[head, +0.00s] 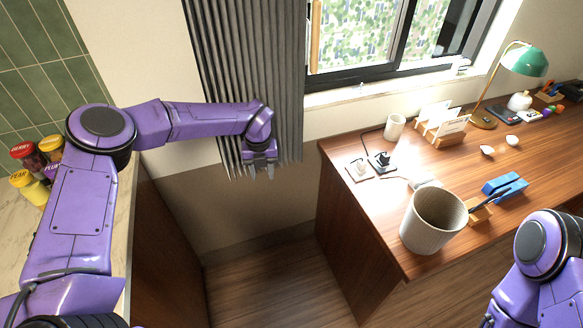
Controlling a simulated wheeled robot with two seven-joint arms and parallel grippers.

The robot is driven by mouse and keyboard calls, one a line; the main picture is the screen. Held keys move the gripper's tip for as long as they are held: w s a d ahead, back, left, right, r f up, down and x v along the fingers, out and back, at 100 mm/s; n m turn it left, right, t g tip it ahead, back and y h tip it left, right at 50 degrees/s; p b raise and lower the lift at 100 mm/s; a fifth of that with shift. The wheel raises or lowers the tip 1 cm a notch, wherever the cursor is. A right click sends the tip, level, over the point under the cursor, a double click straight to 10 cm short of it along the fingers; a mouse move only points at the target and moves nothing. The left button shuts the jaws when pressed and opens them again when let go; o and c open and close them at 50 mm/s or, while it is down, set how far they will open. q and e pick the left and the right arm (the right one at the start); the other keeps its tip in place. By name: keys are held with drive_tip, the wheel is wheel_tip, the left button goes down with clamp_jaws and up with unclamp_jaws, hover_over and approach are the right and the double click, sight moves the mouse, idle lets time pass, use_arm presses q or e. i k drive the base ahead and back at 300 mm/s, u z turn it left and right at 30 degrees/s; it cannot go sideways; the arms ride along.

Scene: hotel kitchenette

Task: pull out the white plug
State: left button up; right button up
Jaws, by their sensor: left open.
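A white plug (362,165) stands in a socket strip at the left end of the wooden desk. A black plug (382,158) stands close beside it on the right, with a dark cable. My left gripper (259,172) is open and empty in front of the grey curtain. It points down, left of the desk edge and well apart from the white plug. My right arm shows at the lower right, but its gripper is not clearly in view.
A large beige bin (432,222) stands near the desk's front edge. A white cup (395,127), a letter holder (440,124), a blue stapler-like object (505,186) and a green lamp (524,62) are also on the desk. Jars (40,165) stand on the left counter. The gap between counter and desk is free.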

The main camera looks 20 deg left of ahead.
sight(360, 166)
drive_tip(key=k, duration=0.5)
drive_tip(key=z, duration=1.8)
drive_tip(key=i, duration=1.85)
drive_tip(key=u, duration=2.25)
drive_tip(key=i, duration=0.5)
